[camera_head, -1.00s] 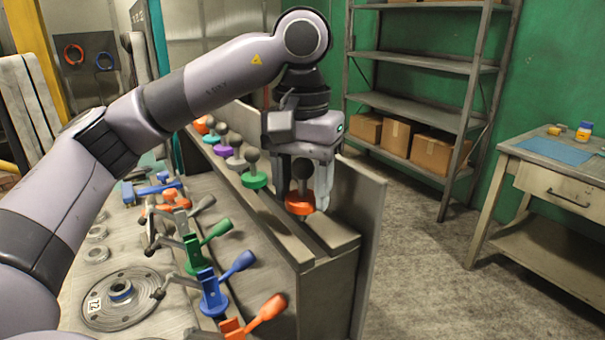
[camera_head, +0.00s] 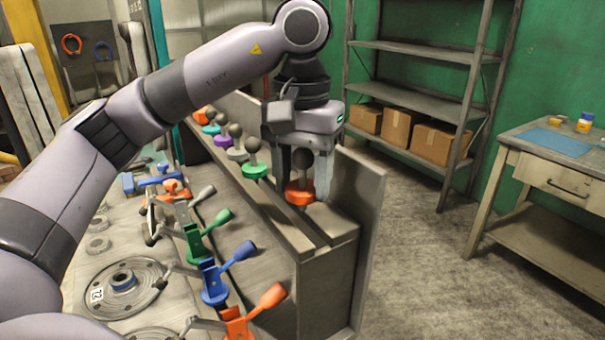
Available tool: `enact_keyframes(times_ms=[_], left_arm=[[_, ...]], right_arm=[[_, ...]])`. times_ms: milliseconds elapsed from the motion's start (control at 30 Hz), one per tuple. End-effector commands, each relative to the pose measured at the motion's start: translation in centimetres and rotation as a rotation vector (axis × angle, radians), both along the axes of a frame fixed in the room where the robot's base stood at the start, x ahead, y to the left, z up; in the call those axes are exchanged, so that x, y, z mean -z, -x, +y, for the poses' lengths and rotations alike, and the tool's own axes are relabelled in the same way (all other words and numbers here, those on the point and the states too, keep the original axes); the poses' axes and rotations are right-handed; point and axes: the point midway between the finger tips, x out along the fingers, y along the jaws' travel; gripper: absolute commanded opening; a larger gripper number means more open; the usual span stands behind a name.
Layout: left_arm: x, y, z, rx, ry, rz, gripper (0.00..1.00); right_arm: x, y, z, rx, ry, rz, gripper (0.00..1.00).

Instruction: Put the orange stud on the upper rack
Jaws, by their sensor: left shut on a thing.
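The orange stud (camera_head: 299,194) has a flat orange disc and a dark round knob. My left gripper (camera_head: 301,186) points down and is shut on it, with a finger on each side of the knob. The stud is upright at the near end of the upper rack (camera_head: 318,232), a long grey ledge with a slot. I cannot tell whether the disc touches the ledge. A green stud (camera_head: 255,171) stands farther along the rack, with grey, purple, teal and orange ones beyond it. My right gripper is out of view.
A tall panel (camera_head: 356,215) edges the rack on the right. Toggle clamps with green (camera_head: 219,220), blue (camera_head: 243,252) and orange (camera_head: 270,297) handles stand to the left below it. A round flanged disc (camera_head: 120,290) lies on the bench. Shelves with boxes (camera_head: 397,130) stand behind.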

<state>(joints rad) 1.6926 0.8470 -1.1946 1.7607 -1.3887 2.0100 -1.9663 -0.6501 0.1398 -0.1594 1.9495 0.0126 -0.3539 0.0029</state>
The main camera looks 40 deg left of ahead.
Motion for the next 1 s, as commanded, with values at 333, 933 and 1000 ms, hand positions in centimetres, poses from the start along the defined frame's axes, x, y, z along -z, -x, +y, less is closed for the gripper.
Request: enact_keyframes(times_ms=[333, 933, 1000], left_arm=[[0.6, 0.0, 0.0, 0.0, 0.0, -0.001, 0.2], [2.4, 0.0, 0.0, 0.0, 0.0, -0.001, 0.2], [2.6, 0.0, 0.0, 0.0, 0.0, -0.001, 0.2]], right_arm=[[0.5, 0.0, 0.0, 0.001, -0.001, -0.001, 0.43], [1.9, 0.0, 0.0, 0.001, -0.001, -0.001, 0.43], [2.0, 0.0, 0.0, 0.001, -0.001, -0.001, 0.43]])
